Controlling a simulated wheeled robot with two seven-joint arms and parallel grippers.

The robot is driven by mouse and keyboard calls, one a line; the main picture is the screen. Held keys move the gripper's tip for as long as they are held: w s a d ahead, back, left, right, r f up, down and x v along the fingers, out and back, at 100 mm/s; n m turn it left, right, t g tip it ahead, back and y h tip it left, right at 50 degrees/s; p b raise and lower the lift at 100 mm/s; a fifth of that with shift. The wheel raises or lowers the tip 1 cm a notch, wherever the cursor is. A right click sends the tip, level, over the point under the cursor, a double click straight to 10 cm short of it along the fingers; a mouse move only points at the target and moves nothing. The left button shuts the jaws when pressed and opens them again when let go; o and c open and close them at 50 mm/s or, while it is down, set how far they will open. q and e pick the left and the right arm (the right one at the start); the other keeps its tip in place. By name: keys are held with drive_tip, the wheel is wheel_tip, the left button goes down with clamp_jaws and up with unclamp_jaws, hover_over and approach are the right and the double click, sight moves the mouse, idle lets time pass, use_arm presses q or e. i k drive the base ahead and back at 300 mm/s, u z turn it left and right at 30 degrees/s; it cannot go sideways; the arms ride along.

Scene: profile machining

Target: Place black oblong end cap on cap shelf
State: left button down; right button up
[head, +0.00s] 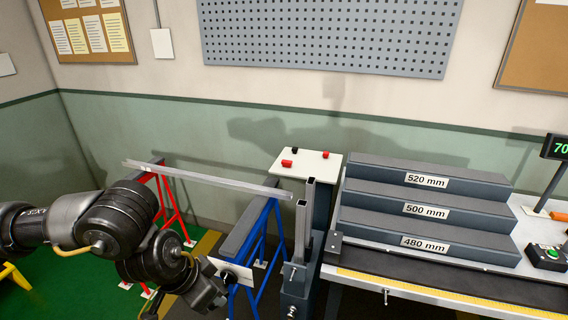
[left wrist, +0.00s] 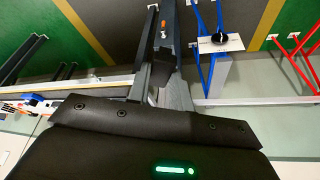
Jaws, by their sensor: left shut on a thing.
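My left gripper (head: 222,286) is low at the left front, beside the blue trestle. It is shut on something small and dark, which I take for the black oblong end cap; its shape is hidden. In the left wrist view, the dark gripper body with a green light fills the bottom, and no clear outline of a held cap shows. A white board (head: 328,168) at the back centre, likely the cap shelf, carries a red cap (head: 287,163) and small black caps (head: 295,150). My left gripper is well in front of and below this board. My right gripper is not in view.
A blue trestle (head: 262,215) and a red trestle (head: 168,190) carry a long pale profile (head: 205,178). Two upright square posts (head: 302,230) stand right of the blue trestle. Grey steps (head: 430,210) marked in millimetres fill the bench on the right.

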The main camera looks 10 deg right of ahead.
sight(321, 172)
drive_tip(key=i, duration=1.3)
drive_tip(key=z, duration=2.2)
